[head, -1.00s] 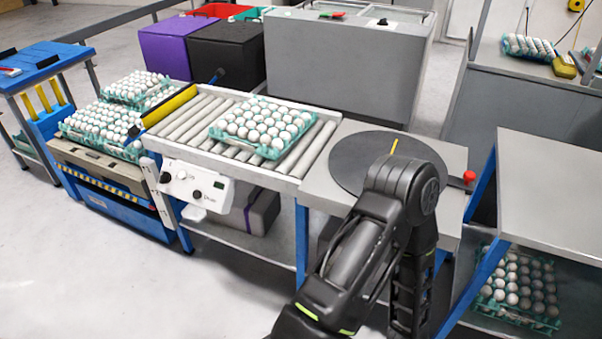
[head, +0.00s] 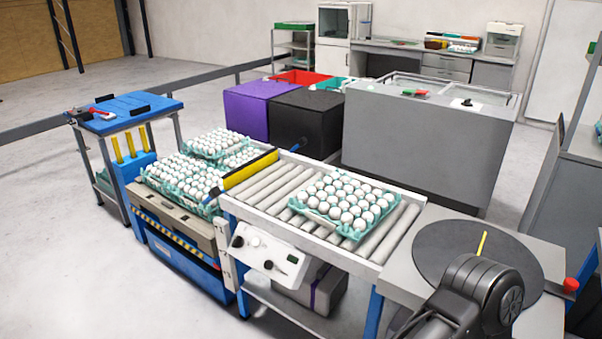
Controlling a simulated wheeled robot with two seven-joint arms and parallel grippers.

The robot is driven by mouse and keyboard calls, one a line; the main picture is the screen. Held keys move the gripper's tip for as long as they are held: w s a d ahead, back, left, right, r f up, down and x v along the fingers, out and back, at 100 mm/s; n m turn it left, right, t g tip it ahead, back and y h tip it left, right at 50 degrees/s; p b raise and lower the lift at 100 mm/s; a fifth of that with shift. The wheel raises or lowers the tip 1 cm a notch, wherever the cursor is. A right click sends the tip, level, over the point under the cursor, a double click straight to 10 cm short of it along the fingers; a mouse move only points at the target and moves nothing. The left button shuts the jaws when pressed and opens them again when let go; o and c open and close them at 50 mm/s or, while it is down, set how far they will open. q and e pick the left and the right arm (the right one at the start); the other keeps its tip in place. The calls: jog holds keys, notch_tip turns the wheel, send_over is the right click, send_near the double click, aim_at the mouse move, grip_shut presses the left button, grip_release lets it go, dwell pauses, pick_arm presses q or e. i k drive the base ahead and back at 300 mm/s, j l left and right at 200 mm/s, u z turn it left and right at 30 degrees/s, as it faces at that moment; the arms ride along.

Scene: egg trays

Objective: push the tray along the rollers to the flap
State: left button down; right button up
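A teal tray of white eggs (head: 348,231) lies on the roller conveyor (head: 277,193), towards its right end. A yellow bar with a black edge (head: 249,170), which looks like the flap, stands across the left end of the rollers. Bare rollers show between the tray and this bar. A black link of one of my arms comes in at the bottom right, over the table with the dark round plate (head: 440,250). Its gripper is out of the picture. My other gripper is not in view either.
Stacked egg trays (head: 172,181) stand on a lift cart left of the flap. A control box (head: 268,252) is on the conveyor's front. A grey cabinet (head: 420,140), purple box (head: 246,108) and black box (head: 306,122) stand behind. A red knob (head: 571,285) is at the right.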

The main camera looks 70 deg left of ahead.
aim_at(359, 205)
jog(key=k+j, duration=0.1)
jog(key=j, duration=0.35)
jog(key=k+j+u, duration=0.1)
jog(key=j, duration=0.35)
jog(key=k+j, duration=0.15)
jog(key=j, duration=0.3)
jog(key=k+j, duration=0.1)
jog(key=j, duration=0.35)
jog(key=k+j+u, duration=0.1)
jog(key=j, duration=0.3)
jog(key=k+j, duration=0.1)
jog(key=j, duration=0.4)
